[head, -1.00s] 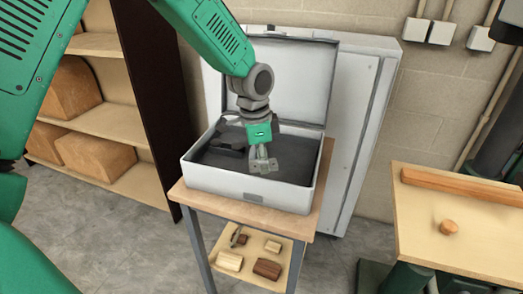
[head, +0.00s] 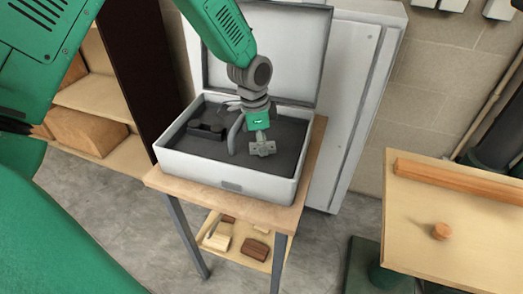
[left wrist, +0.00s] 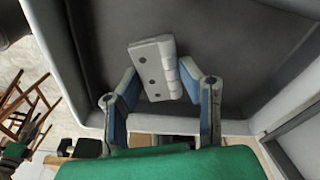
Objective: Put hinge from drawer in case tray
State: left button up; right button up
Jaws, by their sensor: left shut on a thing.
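The grey metal hinge (head: 263,149) is held by my left gripper (head: 260,138). In the left wrist view the hinge (left wrist: 155,68), a pale plate with dark holes, sits between the two fingertips (left wrist: 162,78). The open case (head: 228,188) is pale grey, with its lid raised at the back. In the head view the hinge appears over the dark tray floor (head: 285,140), right of the case's middle; the gap beneath it cannot be told. My right gripper is not in view.
Dark items (head: 207,122) lie in the case's left part. The case stands on a small wooden-topped table (head: 228,207) with blocks on its lower shelf. A workbench (head: 430,205) with a long wooden bar is at right, and shelving (head: 95,100) at left.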

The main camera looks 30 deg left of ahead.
aim_at(263, 159)
pick_arm(q)
jog(key=f, duration=0.3)
jog(key=shift+d+f, duration=0.15)
jog(key=shift+d, duration=0.1)
jog(key=shift+f, duration=0.15)
jog(key=o, duration=1.2)
jog(key=shift+a, duration=0.15)
jog(key=r, duration=0.8)
jog(key=s+a+r, duration=0.1)
jog(key=r, duration=0.3)
jog(key=shift+r, duration=0.1)
